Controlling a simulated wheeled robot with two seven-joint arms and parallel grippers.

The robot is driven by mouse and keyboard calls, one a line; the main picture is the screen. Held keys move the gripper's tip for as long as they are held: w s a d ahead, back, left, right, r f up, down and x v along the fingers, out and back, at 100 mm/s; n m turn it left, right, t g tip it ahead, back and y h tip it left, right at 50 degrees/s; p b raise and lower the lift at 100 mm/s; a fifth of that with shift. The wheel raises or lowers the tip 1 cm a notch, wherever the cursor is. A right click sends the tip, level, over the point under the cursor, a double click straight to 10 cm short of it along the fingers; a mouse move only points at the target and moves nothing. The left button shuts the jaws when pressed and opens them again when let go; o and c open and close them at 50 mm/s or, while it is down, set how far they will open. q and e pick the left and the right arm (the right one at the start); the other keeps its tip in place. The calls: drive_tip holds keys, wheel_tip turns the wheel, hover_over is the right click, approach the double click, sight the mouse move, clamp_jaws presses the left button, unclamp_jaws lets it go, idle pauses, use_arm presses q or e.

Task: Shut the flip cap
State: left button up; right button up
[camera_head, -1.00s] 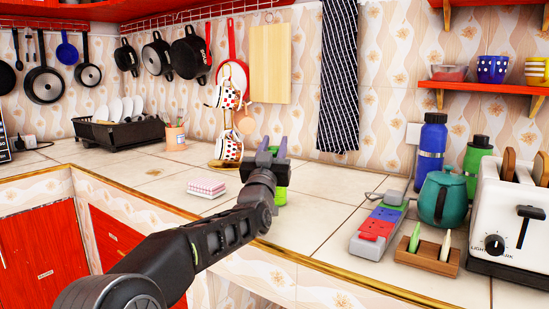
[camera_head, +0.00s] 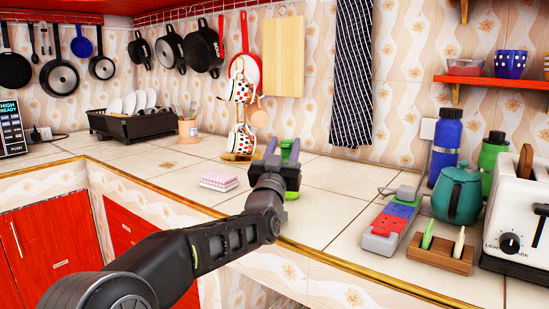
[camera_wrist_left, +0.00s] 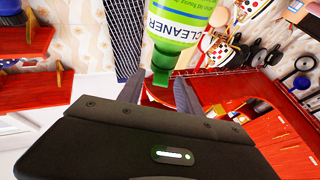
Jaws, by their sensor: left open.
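My left gripper (camera_head: 282,150) is over the middle of the counter with its two fingers pointing up in the head view. It hides most of a green bottle (camera_head: 292,195), of which only small green parts show. In the left wrist view the bottle (camera_wrist_left: 186,25) has a label reading CLEANER, upside down in the picture. Its darker green cap (camera_wrist_left: 161,68) is in line with the gap between the open fingers of my left gripper (camera_wrist_left: 160,80). I cannot tell whether a finger touches the cap, or how far its lid stands open. My right gripper is not in view.
A pink-and-white stack (camera_head: 219,181) lies left of my gripper, and a mug rack (camera_head: 240,157) stands behind it. To the right are a power strip (camera_head: 391,226), a teal teapot (camera_head: 457,196), a wooden holder (camera_head: 440,254) and a toaster (camera_head: 520,225). Bare tiles surround the bottle.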

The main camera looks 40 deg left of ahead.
use_arm(q)
drive_tip(key=s+d, duration=0.4)
drive_tip(key=s, duration=0.6)
drive_tip(key=shift+s+d, duration=0.25)
drive_tip(key=shift+d, duration=0.05)
